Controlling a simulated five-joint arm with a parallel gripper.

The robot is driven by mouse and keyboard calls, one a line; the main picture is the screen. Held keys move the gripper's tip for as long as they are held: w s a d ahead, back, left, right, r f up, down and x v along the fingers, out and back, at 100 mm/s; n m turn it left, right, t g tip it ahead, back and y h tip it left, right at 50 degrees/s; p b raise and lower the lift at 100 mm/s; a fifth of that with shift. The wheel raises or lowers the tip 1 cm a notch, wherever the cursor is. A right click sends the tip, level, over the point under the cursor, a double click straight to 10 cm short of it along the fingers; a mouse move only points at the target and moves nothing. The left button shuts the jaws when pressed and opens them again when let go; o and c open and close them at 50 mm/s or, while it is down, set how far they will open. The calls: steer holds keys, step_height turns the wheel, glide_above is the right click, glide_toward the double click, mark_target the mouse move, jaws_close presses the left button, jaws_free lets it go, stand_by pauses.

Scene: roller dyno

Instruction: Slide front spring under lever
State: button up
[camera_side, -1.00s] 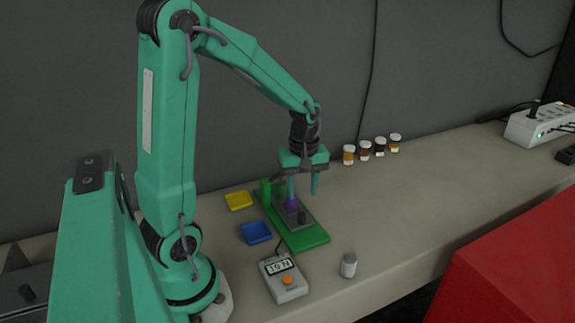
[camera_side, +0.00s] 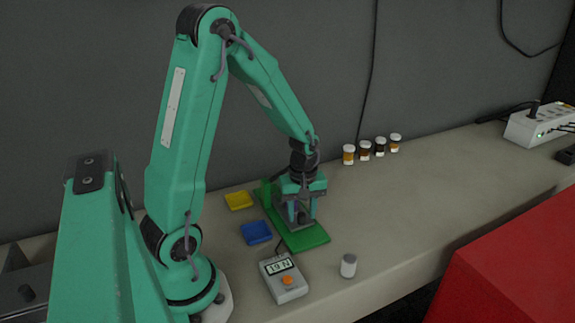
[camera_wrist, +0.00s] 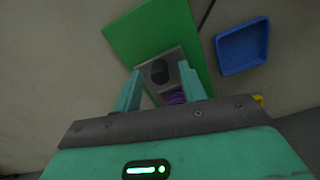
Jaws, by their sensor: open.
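My gripper (camera_side: 302,212) is open and low over the green base plate (camera_side: 308,240), fingers pointing down on either side of the grey metal part (camera_wrist: 148,62). The wrist view shows both fingertips (camera_wrist: 158,80) spread apart. A purple coiled piece, apparently the spring (camera_wrist: 176,97), lies between the fingers, close to the right one. I cannot tell whether a finger touches it. In the side view my gripper mostly hides it. The grey part carries a dark round piece (camera_wrist: 160,72). I cannot tell which part is the lever.
A grey meter (camera_side: 284,279) with an orange button stands in front of the plate, reading about 19 N. Blue (camera_side: 256,232) and yellow (camera_side: 239,200) trays lie left. A small grey cylinder (camera_side: 348,265) stands right. Several jars (camera_side: 365,150) stand behind.

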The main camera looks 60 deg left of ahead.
steer(key=shift+f, duration=0.15)
jaws_close()
steer(key=shift+a, duration=3.3)
jaws_free()
steer(key=shift+d, duration=0.1)
steer(key=shift+r, duration=3.95)
